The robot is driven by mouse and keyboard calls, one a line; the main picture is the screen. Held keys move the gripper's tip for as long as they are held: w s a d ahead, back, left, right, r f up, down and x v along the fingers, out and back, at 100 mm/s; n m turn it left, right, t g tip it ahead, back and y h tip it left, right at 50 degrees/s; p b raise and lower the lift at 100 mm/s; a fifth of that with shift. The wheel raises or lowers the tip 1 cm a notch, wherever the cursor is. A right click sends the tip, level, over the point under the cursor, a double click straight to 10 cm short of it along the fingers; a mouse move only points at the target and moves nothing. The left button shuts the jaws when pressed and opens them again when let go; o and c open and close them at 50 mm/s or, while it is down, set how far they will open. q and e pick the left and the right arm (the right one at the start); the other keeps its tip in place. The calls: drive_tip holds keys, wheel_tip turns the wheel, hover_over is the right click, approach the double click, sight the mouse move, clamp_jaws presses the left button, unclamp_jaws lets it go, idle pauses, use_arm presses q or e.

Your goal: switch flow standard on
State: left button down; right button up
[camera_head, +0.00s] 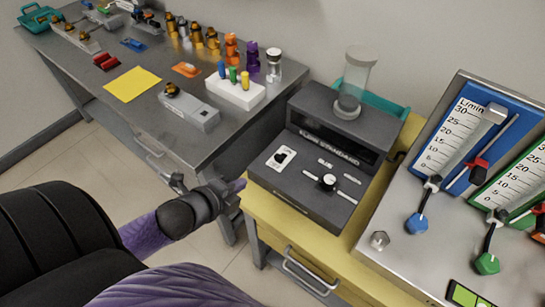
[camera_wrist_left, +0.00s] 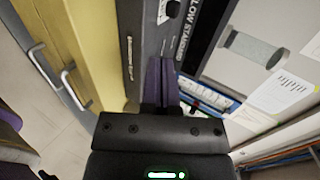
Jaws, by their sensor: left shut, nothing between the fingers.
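The flow standard (camera_head: 335,150) is a dark grey box on the yellow bench, with a clear glass cylinder (camera_head: 355,80) on top. I cannot tell the switch's position. My left gripper (camera_head: 240,184) is shut and empty, just left of the box's lower left corner. In the left wrist view, its purple fingers (camera_wrist_left: 160,82) overlap the dark panel (camera_wrist_left: 150,35); I cannot tell contact. My right gripper is not in view.
The grey table (camera_head: 135,115) at the left holds a white rack (camera_head: 235,93), bottles and a yellow sheet (camera_head: 132,84). The yellow bench (camera_head: 280,208) has a drawer handle (camera_head: 310,270). A flowmeter panel (camera_head: 400,225) with valves stands at the right.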

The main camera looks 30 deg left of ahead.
use_arm(q)
drive_tip(key=b, duration=0.3)
approach(277, 159)
drive_tip(key=f, duration=0.1)
drive_tip(key=w+f, duration=0.1)
drive_tip(key=f, duration=0.1)
drive_tip(key=shift+f, duration=0.25)
drive_tip(key=w, duration=0.1)
drive_tip(key=w+b, duration=0.1)
drive_tip(key=w, duration=0.2)
drive_tip(key=shift+d+f, duration=0.15)
drive_tip(key=shift+d, duration=0.1)
drive_tip(key=shift+w, duration=0.45)
